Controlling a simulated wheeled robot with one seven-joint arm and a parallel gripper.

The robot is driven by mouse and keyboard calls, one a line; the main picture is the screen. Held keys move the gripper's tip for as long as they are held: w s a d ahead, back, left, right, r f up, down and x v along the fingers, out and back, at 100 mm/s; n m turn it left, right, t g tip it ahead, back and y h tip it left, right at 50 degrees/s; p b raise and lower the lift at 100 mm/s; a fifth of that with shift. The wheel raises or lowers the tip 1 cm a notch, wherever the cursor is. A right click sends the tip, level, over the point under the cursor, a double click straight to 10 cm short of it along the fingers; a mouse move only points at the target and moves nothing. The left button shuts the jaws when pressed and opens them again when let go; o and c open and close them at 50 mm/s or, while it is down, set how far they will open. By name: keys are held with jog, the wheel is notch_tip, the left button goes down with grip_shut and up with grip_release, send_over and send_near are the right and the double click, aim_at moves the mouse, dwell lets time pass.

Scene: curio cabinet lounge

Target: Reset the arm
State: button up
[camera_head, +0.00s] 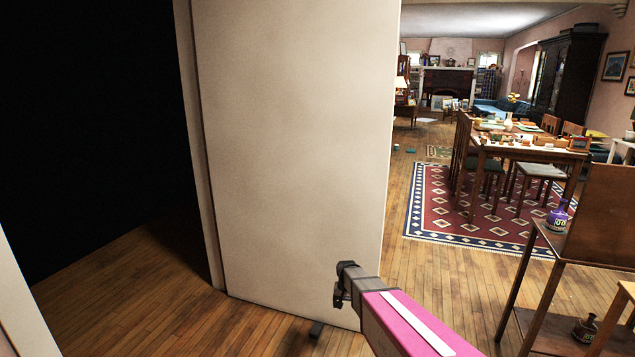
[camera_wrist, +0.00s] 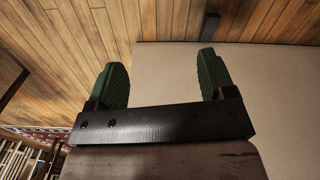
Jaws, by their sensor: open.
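My gripper (camera_wrist: 162,78) shows in the wrist view with its two green fingers held wide apart. Nothing is between them. In the head view, my magenta arm with a white stripe reaches in from the bottom edge. The dark end of my gripper (camera_head: 341,296) is in front of the lower right part of a tall cream panel (camera_head: 300,130). In the wrist view the cream panel (camera_wrist: 270,85) lies beyond and between the fingers. I cannot tell whether the gripper touches it.
A dark opening (camera_head: 90,130) is left of the panel. A small dark block (camera_head: 316,328) is at the panel's foot. A dining table (camera_head: 520,150) stands on a red rug (camera_head: 430,205). Wooden floor (camera_head: 400,270) lies between.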

jog(key=s+d+r+n, duration=0.1)
jog(key=s+d+r, duration=0.2)
jog(key=s+r, duration=0.5)
jog(key=s+d+r, duration=0.4)
jog(key=s+r, duration=0.5)
jog(key=s, duration=0.4)
jog(key=shift+s+d+r+n, duration=0.2)
jog(key=shift+d+n, duration=0.1)
jog(key=shift+n, duration=0.1)
